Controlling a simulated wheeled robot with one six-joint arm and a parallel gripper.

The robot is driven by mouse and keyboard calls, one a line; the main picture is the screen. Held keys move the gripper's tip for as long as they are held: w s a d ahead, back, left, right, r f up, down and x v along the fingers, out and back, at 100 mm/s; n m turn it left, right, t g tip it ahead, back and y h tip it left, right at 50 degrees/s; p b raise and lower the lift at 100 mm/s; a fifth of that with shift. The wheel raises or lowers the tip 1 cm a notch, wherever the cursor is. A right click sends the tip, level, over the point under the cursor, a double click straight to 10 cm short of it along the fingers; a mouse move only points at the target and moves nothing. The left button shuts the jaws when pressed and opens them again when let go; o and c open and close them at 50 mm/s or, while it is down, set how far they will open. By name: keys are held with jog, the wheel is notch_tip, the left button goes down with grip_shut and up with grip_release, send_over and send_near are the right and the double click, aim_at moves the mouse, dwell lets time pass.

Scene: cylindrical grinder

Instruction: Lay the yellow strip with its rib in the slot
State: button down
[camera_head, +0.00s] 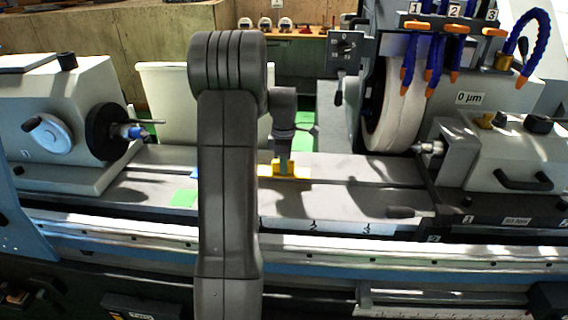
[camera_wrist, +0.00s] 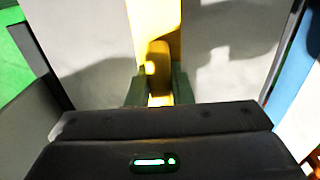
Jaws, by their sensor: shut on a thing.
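The yellow strip (camera_head: 298,171) is low over the grey machine table in the head view, close along the line of the slot. The slot (camera_head: 375,183) is a dark groove running along the table to the right. My gripper (camera_head: 284,165) points down and is shut on the strip's raised grip. In the wrist view the strip (camera_wrist: 150,15) runs up from between the fingers (camera_wrist: 158,92), with its rounded yellow grip (camera_wrist: 158,62) between them. The rib underneath is hidden. I cannot tell whether the strip touches the table or the rib is in the slot.
The grinding wheel (camera_head: 392,105) stands behind the table to the right, with blue coolant hoses (camera_head: 408,62) above. A headstock (camera_head: 60,110) is at the left and a tailstock (camera_head: 515,150) at the right. A green patch (camera_head: 183,198) lies on the table's left part.

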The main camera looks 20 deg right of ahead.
jog(key=shift+f+b, duration=0.75)
jog(key=shift+f, duration=0.5)
jog(key=c, duration=1.2)
grip_release()
notch_tip(320, 180, up, 14)
jog(key=b, duration=0.1)
jog(key=shift+f, duration=0.15)
notch_tip(320, 180, down, 14)
jog(key=shift+r+p, duration=0.15)
jog(key=shift+p, duration=0.4)
jog(key=shift+r, duration=0.3)
jog(key=shift+f, duration=0.1)
